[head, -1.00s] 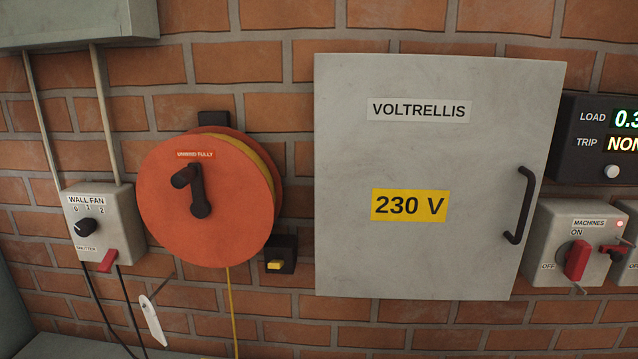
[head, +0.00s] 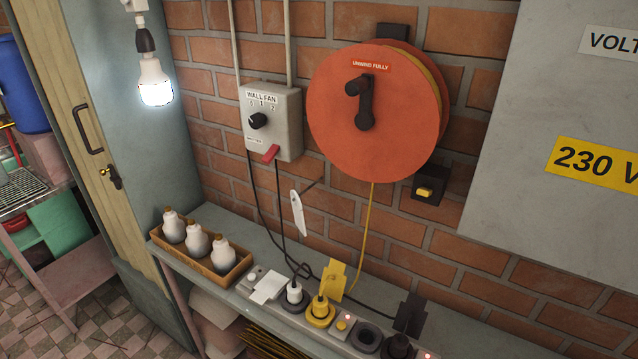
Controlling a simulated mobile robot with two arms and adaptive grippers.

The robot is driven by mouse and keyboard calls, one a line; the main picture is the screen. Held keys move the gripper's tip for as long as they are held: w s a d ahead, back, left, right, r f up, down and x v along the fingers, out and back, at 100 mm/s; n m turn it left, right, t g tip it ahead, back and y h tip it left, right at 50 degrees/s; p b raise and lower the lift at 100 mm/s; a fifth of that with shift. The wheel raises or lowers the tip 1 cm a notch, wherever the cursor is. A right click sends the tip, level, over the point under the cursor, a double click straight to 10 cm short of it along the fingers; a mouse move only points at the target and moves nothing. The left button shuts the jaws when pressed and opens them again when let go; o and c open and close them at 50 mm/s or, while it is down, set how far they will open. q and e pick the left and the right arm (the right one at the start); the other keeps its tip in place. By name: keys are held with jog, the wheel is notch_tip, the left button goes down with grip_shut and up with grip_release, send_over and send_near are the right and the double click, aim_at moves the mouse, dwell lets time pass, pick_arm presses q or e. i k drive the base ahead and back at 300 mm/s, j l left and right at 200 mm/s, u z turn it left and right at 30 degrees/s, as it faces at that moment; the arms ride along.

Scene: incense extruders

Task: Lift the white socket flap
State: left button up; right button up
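The white socket flap (head: 268,287) is on the bench below the brick wall, near the left end of the row of sockets. It looks low and close to flat, and it appears to cover what lies under it. A white plug (head: 294,292) sits in a dark socket just to its right. Further right are a raised yellow flap (head: 333,281) by a yellow plug (head: 320,308) and a raised black flap (head: 410,314). Neither of my grippers is in view.
A wooden tray (head: 243,272) with white bulbs (head: 197,238) stands left of the flap. Cords hang from the wall fan box (head: 273,122). An orange reel (head: 370,115), a white hanging tag (head: 298,213) and a grey cabinet (head: 510,190) are on the wall.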

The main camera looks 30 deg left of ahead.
aim_at(272, 283)
jog(key=u, duration=1.3)
